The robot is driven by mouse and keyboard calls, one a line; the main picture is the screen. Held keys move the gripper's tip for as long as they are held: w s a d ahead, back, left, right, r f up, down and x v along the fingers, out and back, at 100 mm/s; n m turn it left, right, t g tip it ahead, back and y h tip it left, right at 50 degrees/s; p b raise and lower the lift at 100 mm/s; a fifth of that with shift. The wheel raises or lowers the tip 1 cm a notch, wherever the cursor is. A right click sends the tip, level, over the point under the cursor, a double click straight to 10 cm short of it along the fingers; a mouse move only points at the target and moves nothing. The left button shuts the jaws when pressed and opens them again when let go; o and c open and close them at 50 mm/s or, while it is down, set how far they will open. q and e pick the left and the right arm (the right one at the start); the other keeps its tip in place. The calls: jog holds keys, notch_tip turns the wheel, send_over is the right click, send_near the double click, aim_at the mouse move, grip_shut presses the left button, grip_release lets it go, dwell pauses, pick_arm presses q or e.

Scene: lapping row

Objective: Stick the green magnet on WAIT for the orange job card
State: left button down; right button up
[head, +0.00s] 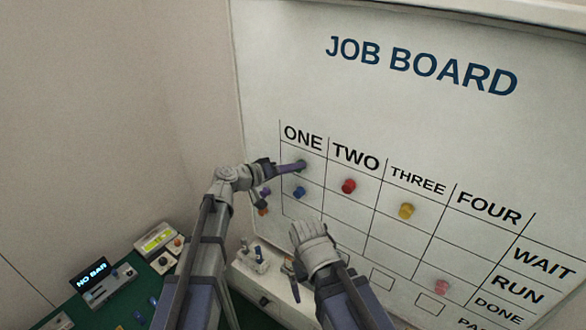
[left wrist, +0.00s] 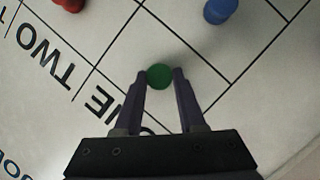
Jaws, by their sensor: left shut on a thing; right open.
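My left gripper (head: 299,166) is shut on the green magnet (left wrist: 160,76), at the job board (head: 420,130) in the top cell under ONE. The magnet shows between the two fingertips in the left wrist view. In the head view the fingers partly cover it, and I cannot tell whether it touches the board. The WAIT label (head: 543,262) stands at the right end of the top row. My right gripper (head: 292,278) is open and low, below the left one and in front of a white ledge. I cannot make out the orange job card.
A blue magnet (head: 299,192) sits just below the green one. A red magnet (head: 348,186) is under TWO, a yellow one (head: 407,210) under THREE and a pink one (head: 442,287) lower right. A green bench with devices, including a NO BAR display (head: 91,274), is lower left.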

pick_arm(q)
jog(key=shift+c, duration=2.1)
grip_release()
jog(key=p+v, duration=0.2)
jog(key=v, duration=0.5)
jog(key=shift+s+a+r, duration=0.15)
jog(key=shift+s+a, duration=0.05)
jog(key=shift+a, duration=0.15)
jog(key=b+x, duration=0.2)
jog(key=x, duration=0.5)
jog(key=shift+d, duration=0.2)
